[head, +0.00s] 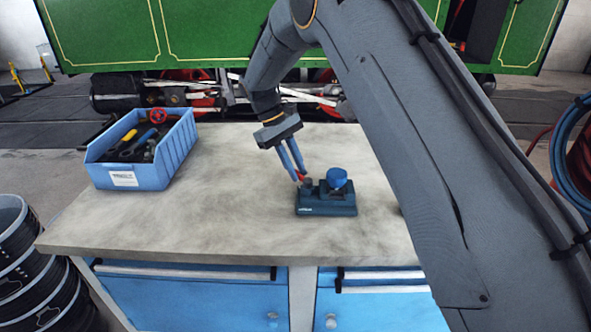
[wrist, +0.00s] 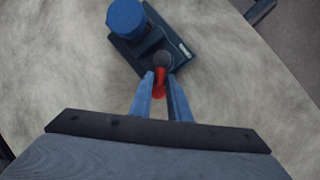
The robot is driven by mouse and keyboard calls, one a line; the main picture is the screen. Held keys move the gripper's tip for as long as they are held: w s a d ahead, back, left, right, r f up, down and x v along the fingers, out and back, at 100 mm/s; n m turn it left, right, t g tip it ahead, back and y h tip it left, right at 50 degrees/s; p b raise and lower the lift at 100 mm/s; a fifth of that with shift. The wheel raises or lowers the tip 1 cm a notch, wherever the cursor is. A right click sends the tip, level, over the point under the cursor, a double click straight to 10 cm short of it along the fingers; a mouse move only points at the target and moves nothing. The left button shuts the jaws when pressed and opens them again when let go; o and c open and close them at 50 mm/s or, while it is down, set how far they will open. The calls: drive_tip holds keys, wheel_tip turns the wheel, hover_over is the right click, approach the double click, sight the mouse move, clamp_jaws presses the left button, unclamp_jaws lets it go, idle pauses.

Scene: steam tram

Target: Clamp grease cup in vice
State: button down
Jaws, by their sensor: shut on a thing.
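The dark blue vice (head: 326,208) sits on the workbench in the head view, and its block also shows in the wrist view (wrist: 183,52). A blue round cup, apparently the grease cup (head: 337,178), stands upright on its right part; it also shows in the wrist view (wrist: 127,17). A grey round hub (wrist: 163,59) is on the vice beside the cup, with a short red handle (wrist: 159,86) pointing from it towards me. My gripper (head: 300,177) points down at the vice's left part, its blue fingers shut on the red handle. The fingers partly hide the handle.
A blue bin (head: 160,168) with tools stands at the back left of the workbench (head: 200,225). The bench left of the vice is clear.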

drive_tip(key=shift+w, duration=0.15)
drive_tip(key=c, duration=1.7)
unclamp_jaws()
drive_tip(key=shift+c, duration=0.2)
drive_tip(key=shift+r, duration=0.1)
drive_tip(key=b+v, duration=0.2)
drive_tip(key=v, duration=0.5)
drive_tip(key=shift+r, duration=0.3)
drive_tip(key=shift+a, duration=0.1)
